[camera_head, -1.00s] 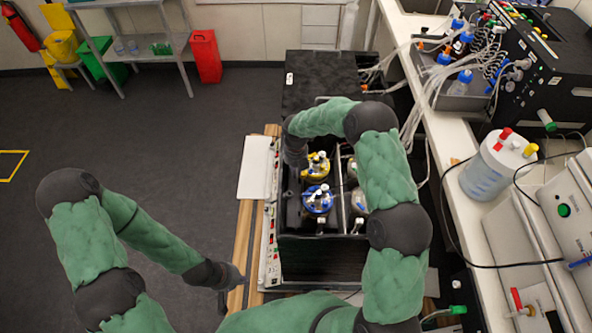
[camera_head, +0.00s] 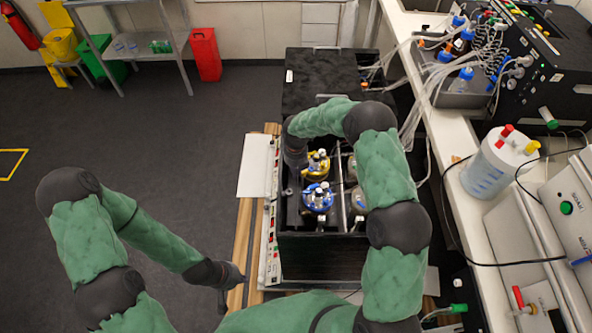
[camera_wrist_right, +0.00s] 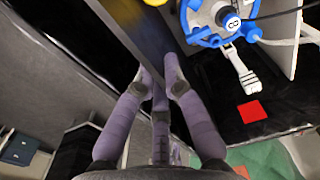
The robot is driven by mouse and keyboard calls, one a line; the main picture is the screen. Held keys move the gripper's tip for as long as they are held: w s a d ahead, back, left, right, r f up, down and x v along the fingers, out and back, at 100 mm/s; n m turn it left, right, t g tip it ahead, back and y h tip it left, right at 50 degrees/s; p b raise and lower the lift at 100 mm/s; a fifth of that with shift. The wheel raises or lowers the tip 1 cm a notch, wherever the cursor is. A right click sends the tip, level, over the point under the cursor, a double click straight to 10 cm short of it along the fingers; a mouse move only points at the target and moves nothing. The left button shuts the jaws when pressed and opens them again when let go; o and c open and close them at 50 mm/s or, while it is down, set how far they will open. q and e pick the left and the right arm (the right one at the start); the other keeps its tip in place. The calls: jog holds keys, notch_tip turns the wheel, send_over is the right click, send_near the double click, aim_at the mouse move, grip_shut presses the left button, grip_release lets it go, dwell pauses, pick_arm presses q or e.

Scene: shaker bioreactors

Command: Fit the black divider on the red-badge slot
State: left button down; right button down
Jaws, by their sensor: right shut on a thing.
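In the right wrist view, a dark flat panel, the black divider (camera_wrist_right: 148,38), stands on edge between the fingers of my right gripper (camera_wrist_right: 160,80), which is shut on it. A red badge (camera_wrist_right: 252,111) lies on a black surface to the right of the fingers, below a blue-ringed vessel. In the head view my right gripper (camera_head: 294,160) is at the left wall of the black shaker box (camera_head: 322,245), and the divider cannot be made out there. Whether it sits in a slot is hidden. My left gripper (camera_head: 234,285) hangs left of the box, its fingers too small to read.
The box holds a yellow-ringed vessel (camera_head: 317,164), a blue-ringed vessel (camera_head: 318,198) and others partly behind my right arm. Tubes run from the box to the white bench (camera_head: 462,205) on the right.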

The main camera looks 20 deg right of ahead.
notch_tip(320, 180, down, 11)
jog(key=b, duration=0.7)
dwell(6.2)
jog(key=c, duration=1.2)
grip_release()
jog(key=shift+f, duration=0.1)
jog(key=shift+c, duration=0.2)
